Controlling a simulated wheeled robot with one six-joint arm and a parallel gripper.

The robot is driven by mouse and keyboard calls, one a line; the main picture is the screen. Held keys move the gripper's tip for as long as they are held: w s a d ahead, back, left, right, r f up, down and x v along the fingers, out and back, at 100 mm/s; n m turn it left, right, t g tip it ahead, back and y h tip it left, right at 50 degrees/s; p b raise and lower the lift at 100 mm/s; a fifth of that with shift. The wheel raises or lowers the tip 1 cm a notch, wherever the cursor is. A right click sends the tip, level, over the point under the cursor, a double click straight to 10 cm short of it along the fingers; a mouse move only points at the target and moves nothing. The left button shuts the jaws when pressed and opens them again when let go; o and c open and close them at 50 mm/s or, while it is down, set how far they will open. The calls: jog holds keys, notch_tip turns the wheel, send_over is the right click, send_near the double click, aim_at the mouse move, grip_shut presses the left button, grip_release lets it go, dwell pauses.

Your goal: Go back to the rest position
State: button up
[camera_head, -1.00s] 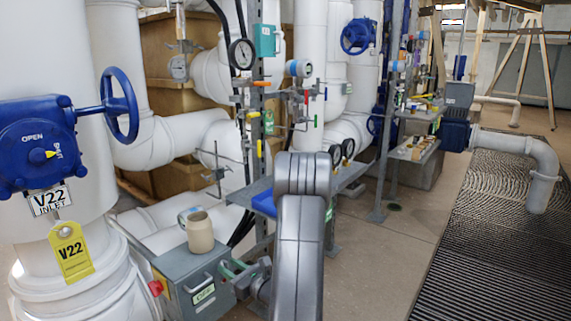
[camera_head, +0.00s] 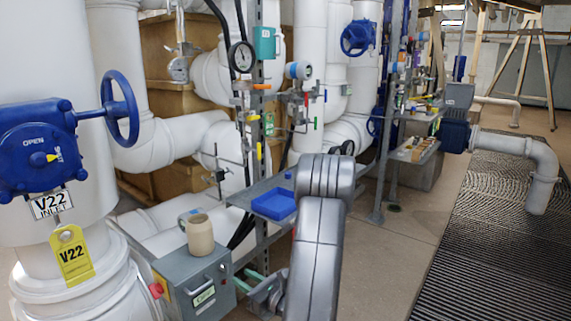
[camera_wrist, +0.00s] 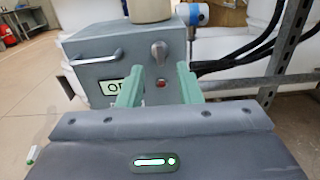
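My gripper (camera_wrist: 159,84) is open in the wrist view, its two green fingers apart with nothing held between them. It faces the front of a grey box (camera_wrist: 84,76), with a knob (camera_wrist: 159,52) and a small red light in the gap behind the fingers. In the head view my gripper (camera_head: 258,282) is low in the middle, just right of the grey box (camera_head: 186,266), and looks clear of it. My own grey arm hides part of the scene beyond. The label on the box is partly covered by a finger in the wrist view.
A beige mug (camera_head: 199,236) stands on the box. A blue tray (camera_head: 273,204) lies on a metal shelf close behind my arm. A valve with a blue handwheel (camera_head: 120,108) and yellow V22 tag (camera_head: 73,256) is at left. Open floor (camera_head: 400,250) lies right of my arm.

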jog(key=v, duration=0.7)
jog(key=b+x, duration=0.1)
jog(key=x, duration=1.3)
jog(key=shift+a+f, duration=0.1)
jog(key=shift+n+b, duration=0.65)
jog(key=shift+n, duration=0.45)
jog(key=n+b, duration=0.1)
jog(key=n, duration=0.3)
jog(key=shift+s, duration=0.15)
jog(key=p, duration=0.2)
send_near(227, 269)
jog(key=shift+v, duration=2.2)
jog(key=shift+b, duration=0.3)
